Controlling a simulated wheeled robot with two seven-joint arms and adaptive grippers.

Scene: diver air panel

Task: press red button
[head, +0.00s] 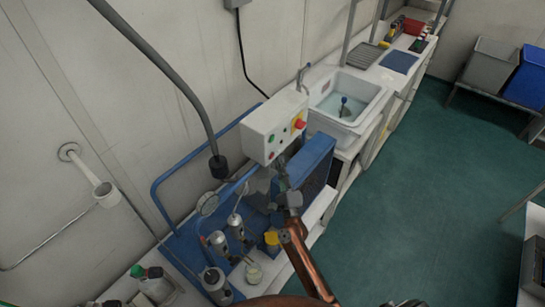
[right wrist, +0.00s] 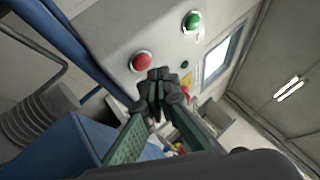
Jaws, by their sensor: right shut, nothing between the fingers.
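A white control box (head: 272,126) is on the wall side above the blue panel. In the right wrist view its face carries a round red button (right wrist: 141,61) and a green button (right wrist: 194,21). A larger red knob on yellow (head: 299,124) sits at the box's right side; in the wrist view it is partly hidden behind my fingers. My right gripper (right wrist: 158,82) is shut and empty, its fingertips in front of the box face, just below and right of the red button in the picture. A gap or contact cannot be told. My left gripper is not in view.
A blue tubular frame (head: 165,180) with gauges and metal cylinders (head: 218,243) stands below the box. A thick grey hose (head: 180,85) hangs nearby. A sink (head: 345,100) is behind on the counter. The green floor (head: 420,190) at the right is clear.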

